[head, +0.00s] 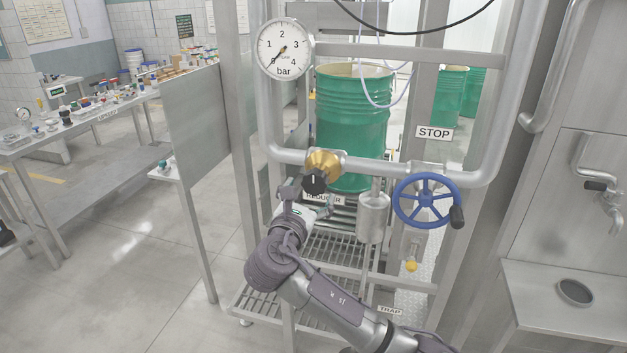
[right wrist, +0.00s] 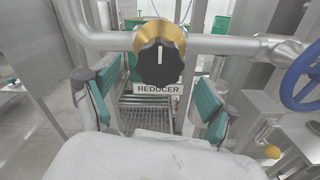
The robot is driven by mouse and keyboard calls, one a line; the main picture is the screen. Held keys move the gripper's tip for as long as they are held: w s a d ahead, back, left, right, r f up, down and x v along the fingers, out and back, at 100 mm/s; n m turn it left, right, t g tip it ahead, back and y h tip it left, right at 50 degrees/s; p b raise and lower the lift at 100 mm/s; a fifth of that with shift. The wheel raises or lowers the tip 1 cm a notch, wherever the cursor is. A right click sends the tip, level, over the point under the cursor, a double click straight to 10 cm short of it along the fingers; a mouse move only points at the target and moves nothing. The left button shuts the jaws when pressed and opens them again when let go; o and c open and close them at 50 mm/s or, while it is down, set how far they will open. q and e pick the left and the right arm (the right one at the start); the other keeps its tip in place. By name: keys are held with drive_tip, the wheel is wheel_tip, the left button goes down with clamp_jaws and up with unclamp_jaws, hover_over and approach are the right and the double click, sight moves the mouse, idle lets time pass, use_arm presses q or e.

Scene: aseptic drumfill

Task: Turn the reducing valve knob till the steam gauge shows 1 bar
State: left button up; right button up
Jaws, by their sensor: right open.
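The reducing valve knob (head: 315,184) is black and sits on a brass valve body (head: 323,163) on the steam pipe. In the right wrist view the knob (right wrist: 160,64) is centred, and its white mark points straight up. The steam gauge (head: 285,49) is a round white dial at upper left of the pipe frame. Its needle points to the lower left, near the zero end and below the 1. My right gripper (head: 306,197) is open, just in front of the knob, with its fingers apart on either side and a little below it. My left gripper is not in view.
A blue handwheel (head: 428,201) and a STOP sign (head: 434,133) are right of the knob. A REDUCER label (right wrist: 158,89) is below it. A green drum (head: 352,130) stands behind the pipe. A steel column and panel stand at left, and a sink shelf (head: 570,300) at right.

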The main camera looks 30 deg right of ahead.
sight(314, 185)
drive_tip(key=shift+p+x, duration=0.3)
drive_tip(key=shift+x, duration=1.45)
drive_tip(key=c, duration=1.2)
drive_tip(key=shift+o, duration=0.2)
